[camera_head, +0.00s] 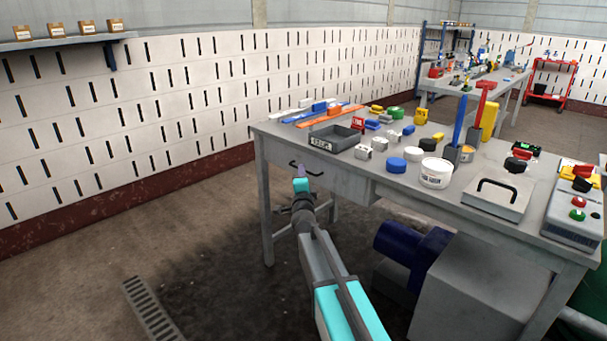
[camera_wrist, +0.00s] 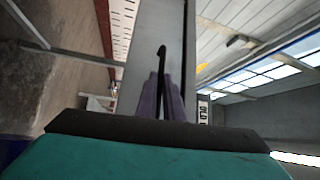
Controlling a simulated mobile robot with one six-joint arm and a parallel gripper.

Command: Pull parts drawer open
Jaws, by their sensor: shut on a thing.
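The grey parts drawer (camera_head: 340,182) sits under the left part of the workbench top and looks about flush with the bench front. Its black bar handle (camera_head: 307,168) is on the drawer front, and it also shows in the wrist view (camera_wrist: 162,52). My gripper (camera_head: 300,184) is at the left part of the handle. In the wrist view, its two purple fingers (camera_wrist: 161,98) are close together with the dark handle between them. The exact contact at the fingertips is small and partly hidden.
The workbench top (camera_head: 455,205) carries a dark tray (camera_head: 334,138), a white tub (camera_head: 436,172), a lidded grey box (camera_head: 497,195) and several small parts. A blue motor-like object (camera_head: 412,245) and a grey cabinet (camera_head: 480,295) stand below. The floor before the drawer is open.

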